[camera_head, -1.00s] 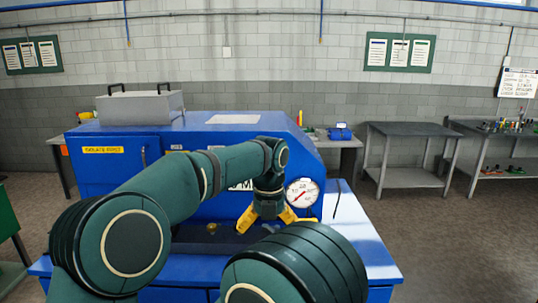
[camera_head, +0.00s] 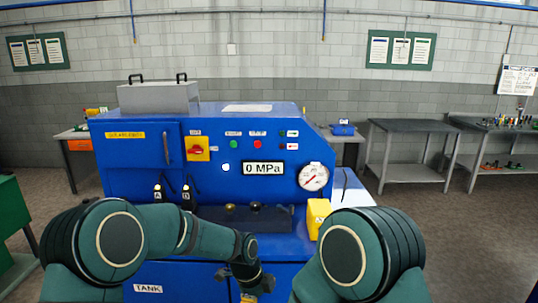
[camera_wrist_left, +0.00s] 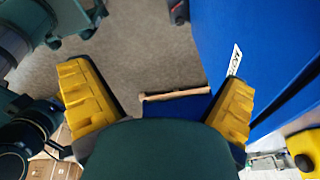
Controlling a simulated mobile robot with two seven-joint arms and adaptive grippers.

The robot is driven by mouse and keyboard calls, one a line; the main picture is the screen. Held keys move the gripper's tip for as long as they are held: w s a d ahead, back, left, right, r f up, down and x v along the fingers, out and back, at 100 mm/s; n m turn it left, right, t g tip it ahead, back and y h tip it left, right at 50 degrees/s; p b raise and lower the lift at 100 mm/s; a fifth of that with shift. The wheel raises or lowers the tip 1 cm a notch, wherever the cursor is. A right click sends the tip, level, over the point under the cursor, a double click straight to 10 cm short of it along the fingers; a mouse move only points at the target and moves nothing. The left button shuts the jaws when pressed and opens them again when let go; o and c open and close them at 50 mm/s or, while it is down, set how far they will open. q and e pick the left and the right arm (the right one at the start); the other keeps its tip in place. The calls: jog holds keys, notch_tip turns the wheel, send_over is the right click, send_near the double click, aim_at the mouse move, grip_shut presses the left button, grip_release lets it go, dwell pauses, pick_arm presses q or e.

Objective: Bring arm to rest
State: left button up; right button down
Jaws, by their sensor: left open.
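My left arm (camera_head: 160,228) comes in from the left and bends down in front of the blue machine (camera_head: 215,120). Its gripper (camera_head: 248,298) is at the bottom edge of the head view, below the machine's front ledge, mostly cut off. In the left wrist view the two yellow fingers (camera_wrist_left: 160,103) are wide apart with nothing held between them. Grey floor shows beyond them, and the machine's blue side stands close by the right finger. My right arm (camera_head: 345,250) shows only its upper part; its gripper is out of view.
The machine front has a display (camera_head: 263,169) reading 0 MPa, a gauge (camera_head: 314,176) and a red switch (camera_head: 196,149). A yellow container (camera_head: 318,216) stands on the right ledge. A grey table (camera_head: 410,128) stands behind right; a green cabinet (camera_head: 12,222) is at left.

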jog(key=s+a+f+m+g+y+b, duration=0.15)
jog(key=a+f+m+y, duration=0.25)
jog(key=f+m+y, duration=0.6)
pick_arm(q)
jog(key=s+a+f+n+t+b, duration=0.1)
jog(key=s+a+f+n, duration=0.3)
jog(key=s+f+n, duration=0.6)
jog(key=s+a+f+n+t+h+b, duration=0.1)
jog(key=s+a+f+n, duration=0.3)
jog(key=s+f+n, duration=0.6)
jog(key=n, duration=0.4)
jog(key=shift+s+n, duration=0.3)
jog(key=shift+s, duration=0.1)
pick_arm(e)
jog(key=w+d+m+t, duration=0.4)
jog(key=w+m, duration=0.3)
jog(key=m, duration=0.7)
jog(key=shift+w+d+f+t+h, duration=0.15)
jog(key=shift+w+d+t+h, duration=0.2)
jog(key=shift+t, duration=0.2)
jog(key=shift+a, duration=0.1)
